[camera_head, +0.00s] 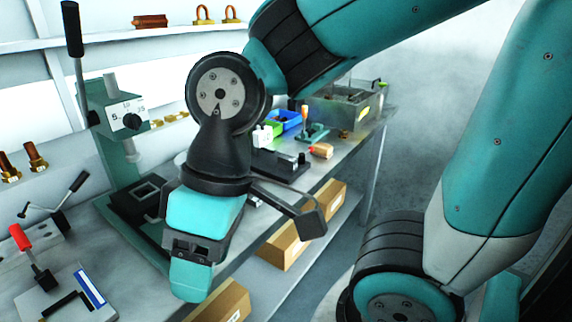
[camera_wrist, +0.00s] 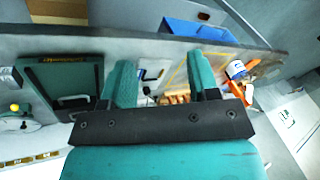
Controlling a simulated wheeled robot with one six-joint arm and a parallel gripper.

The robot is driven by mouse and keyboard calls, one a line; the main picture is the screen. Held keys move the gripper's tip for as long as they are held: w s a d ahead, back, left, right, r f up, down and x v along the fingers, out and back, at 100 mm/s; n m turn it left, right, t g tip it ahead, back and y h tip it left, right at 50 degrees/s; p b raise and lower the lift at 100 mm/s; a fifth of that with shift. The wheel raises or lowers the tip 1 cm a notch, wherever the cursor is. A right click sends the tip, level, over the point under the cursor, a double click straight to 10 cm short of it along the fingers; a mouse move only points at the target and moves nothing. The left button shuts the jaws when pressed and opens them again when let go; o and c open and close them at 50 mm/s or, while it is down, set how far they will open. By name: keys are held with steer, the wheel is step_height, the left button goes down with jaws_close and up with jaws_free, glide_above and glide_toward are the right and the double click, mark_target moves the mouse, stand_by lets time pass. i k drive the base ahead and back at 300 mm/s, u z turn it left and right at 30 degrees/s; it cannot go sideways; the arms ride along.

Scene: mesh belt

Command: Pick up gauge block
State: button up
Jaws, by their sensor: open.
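I cannot pick out the gauge block for certain in either view. Small pale pieces (camera_wrist: 152,74) lie beyond my fingers in the wrist view, too small to name. My gripper (camera_wrist: 162,75) has its two teal fingers apart, and I see nothing held between them. In the head view my gripper (camera_head: 190,282) hangs tilted down over the front edge of the workbench (camera_head: 342,155), and its body hides part of the bench top behind it.
A green press (camera_head: 125,120) with a black lever stands left. A red-handled clamp fixture (camera_head: 38,270) is at the lower left. A blue bin (camera_head: 287,121) and grey box (camera_head: 343,107) stand farther along the bench. Cardboard boxes (camera_head: 290,235) fill the lower shelf.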

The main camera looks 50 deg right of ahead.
mark_target(288, 163)
steer(key=k, duration=0.5)
steer(key=z, duration=0.6)
steer(key=i, duration=1.1)
steer(key=z, duration=0.4)
